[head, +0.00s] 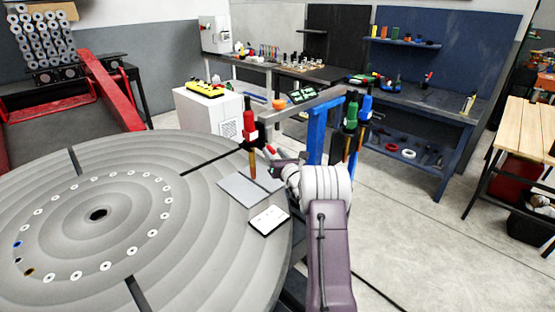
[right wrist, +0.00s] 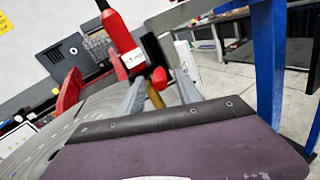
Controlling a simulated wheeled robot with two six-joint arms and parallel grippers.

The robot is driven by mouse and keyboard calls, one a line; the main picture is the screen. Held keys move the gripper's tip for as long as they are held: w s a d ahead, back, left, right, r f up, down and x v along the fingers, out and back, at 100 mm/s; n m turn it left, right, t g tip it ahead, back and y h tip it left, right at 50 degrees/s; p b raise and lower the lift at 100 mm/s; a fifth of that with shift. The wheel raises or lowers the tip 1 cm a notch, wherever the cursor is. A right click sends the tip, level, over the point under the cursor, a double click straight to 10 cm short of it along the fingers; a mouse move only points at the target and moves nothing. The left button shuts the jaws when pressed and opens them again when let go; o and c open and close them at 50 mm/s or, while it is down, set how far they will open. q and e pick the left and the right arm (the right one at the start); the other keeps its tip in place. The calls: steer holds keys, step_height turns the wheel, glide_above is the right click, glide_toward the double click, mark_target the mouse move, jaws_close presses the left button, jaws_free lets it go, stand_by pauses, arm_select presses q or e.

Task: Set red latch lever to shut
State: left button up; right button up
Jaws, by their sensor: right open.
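A small red piece, which looks like the red latch lever (head: 270,149), shows beside the lower end of the red upright tool (head: 249,124) at the turntable's right edge. In the right wrist view a red piece (right wrist: 159,77) shows near the fingers, below the red tool (right wrist: 120,32); whether the lever is open or shut cannot be told. My right gripper (head: 276,158) is close to the lever, partly hidden by my wrist. In the right wrist view its grey fingers (right wrist: 160,95) are apart, with a brass-coloured rod (right wrist: 155,96) showing between them. Contact cannot be told. My left gripper is not in view.
The large round grey turntable (head: 85,260) fills the left. A blue post (head: 316,135) and green and blue tools (head: 350,112) stand behind my right wrist.

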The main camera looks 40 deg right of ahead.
arm_select(q)
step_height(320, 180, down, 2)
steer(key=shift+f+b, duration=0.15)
steer(key=shift+b, duration=0.8)
arm_select(e)
steer(key=v, duration=0.7)
steer(key=shift+s, duration=0.4)
steer(key=shift+a, duration=0.1)
